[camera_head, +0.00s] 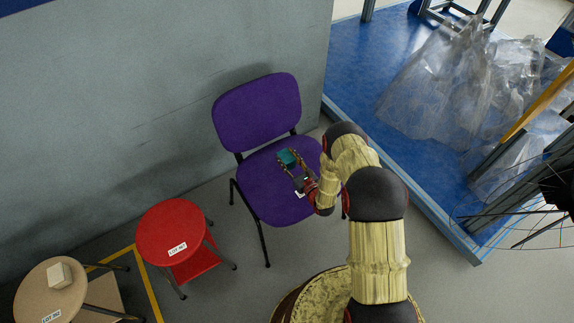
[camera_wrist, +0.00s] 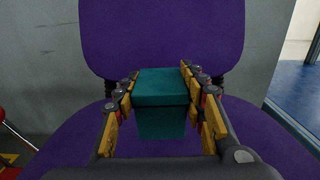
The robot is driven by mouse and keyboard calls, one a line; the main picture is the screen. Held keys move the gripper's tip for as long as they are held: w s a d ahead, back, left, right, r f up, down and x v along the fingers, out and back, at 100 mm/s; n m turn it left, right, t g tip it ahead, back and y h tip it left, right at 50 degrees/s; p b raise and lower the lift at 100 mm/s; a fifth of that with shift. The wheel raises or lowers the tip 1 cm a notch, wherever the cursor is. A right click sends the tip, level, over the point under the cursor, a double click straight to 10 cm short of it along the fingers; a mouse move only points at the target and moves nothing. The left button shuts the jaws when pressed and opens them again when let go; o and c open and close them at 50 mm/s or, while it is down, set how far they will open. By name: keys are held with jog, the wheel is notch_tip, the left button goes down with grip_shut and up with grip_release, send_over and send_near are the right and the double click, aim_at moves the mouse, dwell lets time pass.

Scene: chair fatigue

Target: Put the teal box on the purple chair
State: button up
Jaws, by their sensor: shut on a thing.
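The purple chair (camera_head: 262,182) stands against the grey wall in the head view, with its backrest toward the wall. My gripper (camera_head: 292,166) is over its seat and shut on the teal box (camera_head: 287,158). In the wrist view the teal box (camera_wrist: 162,100) sits between both fingers of my gripper (camera_wrist: 160,98), upright. The chair's backrest (camera_wrist: 160,38) is behind the box and the seat spreads beneath it. I cannot tell whether the box touches the seat or is a little above it.
A red stool (camera_head: 172,230) stands left of the chair. A beige stool (camera_head: 50,291) with a small cream block (camera_head: 60,275) is farther left. A blue platform (camera_head: 400,150) with crumpled clear plastic (camera_head: 450,85) lies to the right. The seat around the box looks clear.

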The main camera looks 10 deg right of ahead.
jog(key=shift+w+d+f, duration=0.1)
jog(key=shift+w+f, duration=0.2)
jog(key=shift+f, duration=0.1)
jog(key=shift+w+d+f+b, duration=0.1)
jog(key=shift+w+f+b, duration=0.1)
jog(key=shift+f+b, duration=0.5)
jog(key=shift+w+f+b, duration=0.15)
jog(key=shift+f+b, duration=0.1)
jog(key=shift+f, duration=0.85)
jog(key=shift+f, duration=0.15)
jog(key=o, duration=1.2)
jog(key=shift+o, duration=0.2)
